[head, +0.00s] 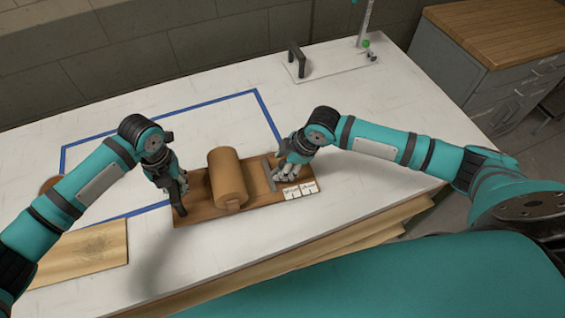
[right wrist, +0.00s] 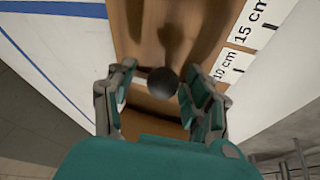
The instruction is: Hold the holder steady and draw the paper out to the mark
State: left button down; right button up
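A wooden holder (head: 250,212) lies on the white table, carrying an upright-looking brown paper roll (head: 227,178). A grey bar (head: 269,174) crosses the board right of the roll. White mark cards (head: 300,189) lie along its right front edge; "10 cm" (right wrist: 220,90) and "15 cm" (right wrist: 248,20) read in the right wrist view. My left gripper (head: 178,197) is at the holder's left end; its grip is unclear. My right gripper (right wrist: 158,92) is over the right part of the board, fingers apart on either side of a dark round thing (right wrist: 163,82). The paper's free end is not clear.
Blue tape (head: 160,110) outlines a rectangle on the table. A flat brown panel (head: 85,255) lies at front left. A white plate with a black handle (head: 297,58) is at the back. A wooden-topped cabinet (head: 505,30) stands at right.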

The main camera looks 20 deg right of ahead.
grip_shut()
jog(key=shift+r, duration=0.1)
pick_arm(q)
jog(key=shift+s, duration=0.1)
pick_arm(e)
jog(key=d, duration=0.5)
jog(key=shift+s, duration=0.15)
pick_arm(q)
jog(key=shift+a, duration=0.1)
pick_arm(e)
jog(key=shift+c, duration=1.5)
grip_release()
jog(key=o, duration=0.4)
jog(key=shift+a, duration=0.2)
jog(key=v, duration=1.1)
jog(key=shift+s+d+r, duration=0.1)
jog(key=shift+d+r, duration=0.1)
jog(key=shift+r, duration=0.1)
